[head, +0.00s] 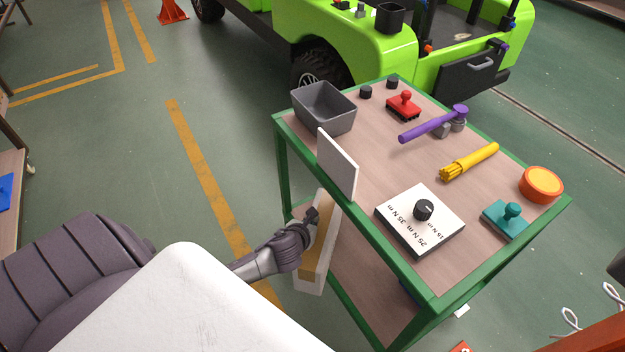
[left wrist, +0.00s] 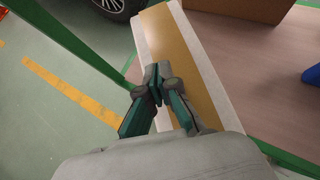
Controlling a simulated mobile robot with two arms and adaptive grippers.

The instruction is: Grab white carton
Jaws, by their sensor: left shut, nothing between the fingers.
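The white carton (head: 325,240) is a long, narrow white box with a brown-yellow strip down its face. It stands tilted at the left side of the green cart, partly below the top. My left gripper (head: 311,217) is in front of its face, fingers together and empty. In the left wrist view the carton (left wrist: 207,68) runs lengthwise beneath my left gripper (left wrist: 158,82), and its near end is hidden by the gripper. I cannot tell whether the fingertips touch it. My right gripper is not in view.
The green cart's top (head: 375,150) holds a grey bin (head: 324,108), a white dial box (head: 420,222), a purple hammer (head: 433,125) and other tools. A thin white panel (head: 337,165) stands at its left edge. A green vehicle (head: 350,45) is behind. Floor left of the cart is clear.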

